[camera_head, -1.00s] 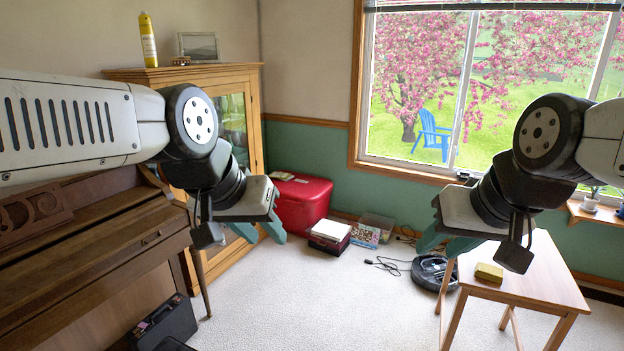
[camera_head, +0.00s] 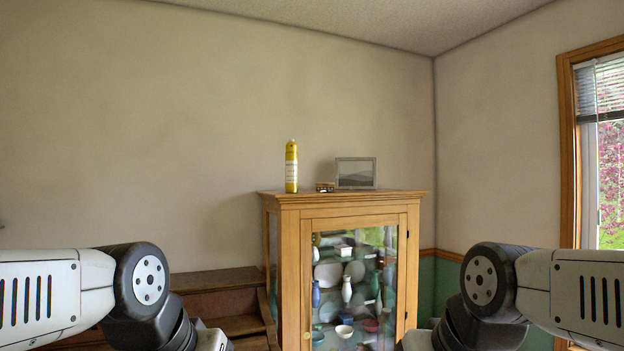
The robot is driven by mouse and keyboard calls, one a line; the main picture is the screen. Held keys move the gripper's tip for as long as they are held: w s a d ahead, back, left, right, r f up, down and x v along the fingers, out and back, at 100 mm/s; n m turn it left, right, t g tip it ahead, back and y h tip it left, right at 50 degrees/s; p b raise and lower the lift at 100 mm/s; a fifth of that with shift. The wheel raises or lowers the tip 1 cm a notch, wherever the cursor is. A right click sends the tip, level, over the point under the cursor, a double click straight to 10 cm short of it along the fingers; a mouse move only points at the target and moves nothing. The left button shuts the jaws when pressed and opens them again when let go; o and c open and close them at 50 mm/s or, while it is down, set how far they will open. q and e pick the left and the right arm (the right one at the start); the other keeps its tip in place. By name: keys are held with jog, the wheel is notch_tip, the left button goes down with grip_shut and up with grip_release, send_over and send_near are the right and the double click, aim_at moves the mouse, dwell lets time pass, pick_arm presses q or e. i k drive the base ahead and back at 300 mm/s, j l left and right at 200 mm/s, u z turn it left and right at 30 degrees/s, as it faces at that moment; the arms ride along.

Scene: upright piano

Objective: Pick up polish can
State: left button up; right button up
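The polish can (camera_head: 291,168) is a tall yellow spray can with a pale label. It stands upright on top of the wooden display cabinet (camera_head: 355,197), near the top's left end. My two arms come in low at the left and right edges, well below and in front of the can. Both grippers are cut off by the bottom edge of the view, so their fingers are hidden. Nothing touches the can.
A small dark item (camera_head: 325,187) and a framed picture (camera_head: 356,172) stand right of the can. The cabinet's glass door shows vases and bowls. The wooden piano (camera_head: 220,283) is left of the cabinet. A window (camera_head: 603,150) is at the right.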

aim_at(291, 148)
jog(key=i+l+u, duration=0.3)
jog(key=l+u, duration=0.1)
jog(key=u, duration=0.35)
jog(key=i+l+u, duration=0.1)
jog(key=u, duration=0.4)
jog(key=l+u, duration=0.2)
jog(key=u, duration=0.25)
